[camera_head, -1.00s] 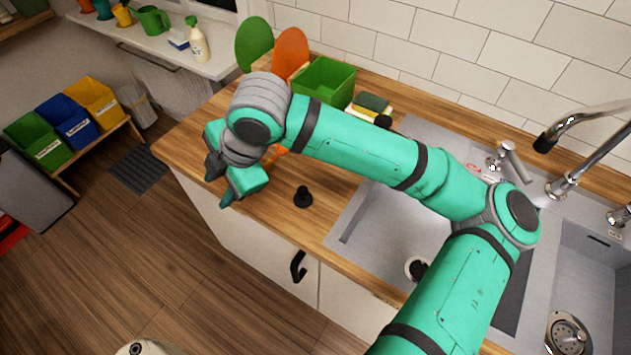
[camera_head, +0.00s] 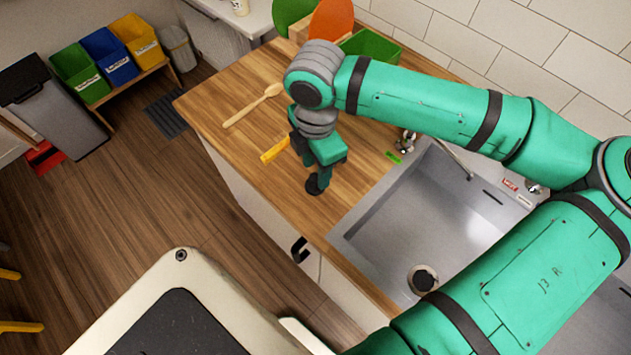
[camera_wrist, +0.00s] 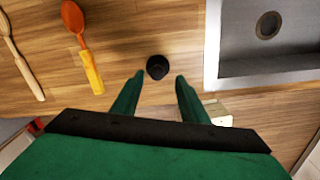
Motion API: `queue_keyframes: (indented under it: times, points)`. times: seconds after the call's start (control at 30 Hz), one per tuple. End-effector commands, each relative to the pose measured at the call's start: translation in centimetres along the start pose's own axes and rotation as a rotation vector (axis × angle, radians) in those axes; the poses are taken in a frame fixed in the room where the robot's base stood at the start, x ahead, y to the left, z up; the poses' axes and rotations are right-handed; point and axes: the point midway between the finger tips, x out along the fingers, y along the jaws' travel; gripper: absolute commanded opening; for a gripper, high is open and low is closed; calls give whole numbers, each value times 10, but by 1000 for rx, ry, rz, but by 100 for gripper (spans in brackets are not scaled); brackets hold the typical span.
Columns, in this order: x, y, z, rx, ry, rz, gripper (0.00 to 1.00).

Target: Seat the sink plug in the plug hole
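The black sink plug (camera_head: 313,186) stands on the wooden counter, left of the sink. My gripper (camera_head: 319,178) points down right at it and partly hides it. In the wrist view the plug (camera_wrist: 157,67) shows between the tips of my two spread fingers (camera_wrist: 159,76), with a gap on each side. My gripper is open and holds nothing. The plug hole (camera_head: 422,279) is a dark round opening with a pale ring in the floor of the grey sink (camera_head: 385,235); it also shows in the wrist view (camera_wrist: 268,25).
A wooden spoon (camera_head: 250,107) and a yellow handle (camera_head: 275,150) lie on the counter left of my gripper; the wrist view shows an orange spoon head (camera_wrist: 73,18) on that handle. A green box (camera_head: 370,46) stands at the back. The sink's raised rim lies right of the plug.

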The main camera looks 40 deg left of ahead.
Motion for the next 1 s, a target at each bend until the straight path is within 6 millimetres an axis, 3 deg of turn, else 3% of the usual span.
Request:
queue_keyframes:
  times: [0.4,0.7,0.73,0.9,1.0]
  points:
    - [47,4,-3,-2,1,-1,40]
    - [53,4,-3,-3,1,1,40]
    - [53,4,-3,-3,1,1,38]
    - [53,4,-3,-2,1,1,0]
    - [52,4,-3,-1,1,1,0]
